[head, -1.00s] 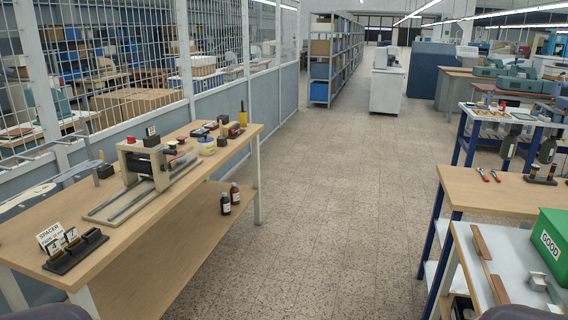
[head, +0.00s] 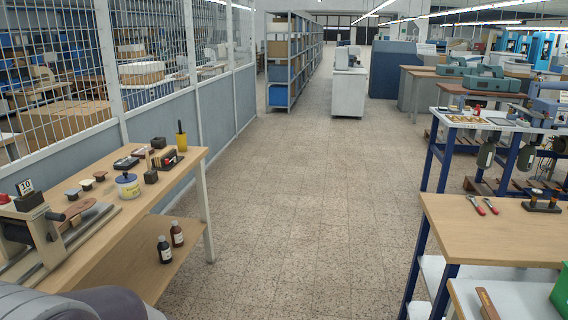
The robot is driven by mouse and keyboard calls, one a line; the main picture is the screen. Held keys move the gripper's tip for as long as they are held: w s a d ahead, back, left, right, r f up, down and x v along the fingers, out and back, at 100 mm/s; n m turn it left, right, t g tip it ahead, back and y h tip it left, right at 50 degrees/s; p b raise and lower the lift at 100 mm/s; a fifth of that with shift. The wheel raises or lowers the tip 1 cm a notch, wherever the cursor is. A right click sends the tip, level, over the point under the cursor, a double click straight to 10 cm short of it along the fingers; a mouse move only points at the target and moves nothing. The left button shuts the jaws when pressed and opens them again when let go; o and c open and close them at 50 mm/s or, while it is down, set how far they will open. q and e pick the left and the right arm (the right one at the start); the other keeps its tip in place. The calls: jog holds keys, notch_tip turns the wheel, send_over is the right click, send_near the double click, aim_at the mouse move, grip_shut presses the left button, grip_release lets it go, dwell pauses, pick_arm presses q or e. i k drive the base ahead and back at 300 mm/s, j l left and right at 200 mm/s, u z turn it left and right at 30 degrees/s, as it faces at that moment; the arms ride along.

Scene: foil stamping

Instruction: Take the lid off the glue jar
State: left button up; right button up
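The glue jar (head: 128,188) stands upright on the left wooden workbench, near its right edge. It is a small white jar with a yellowish label, and a dark blue lid (head: 126,176) with a knob sits on top. Neither gripper shows in the head view. A grey rounded part of my own body is at the bottom left, well in front of the jar.
The left workbench (head: 104,226) also holds a stamping press (head: 38,225), small blocks, a stamp pad (head: 126,163) and a yellow-handled tool (head: 181,138). Two dark bottles (head: 165,249) stand on its lower shelf. A wide floor aisle (head: 300,200) is clear between the benches.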

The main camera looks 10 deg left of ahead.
aim_at(126, 178)
jog(key=i+j+u, duration=0.2)
jog(key=i, duration=0.4)
jog(key=i+l+u, duration=0.2)
jog(key=i, duration=0.4)
jog(key=i+u, duration=0.2)
jog(key=i, duration=0.4)
jog(key=i+l+u, duration=0.2)
jog(key=i, duration=0.35)
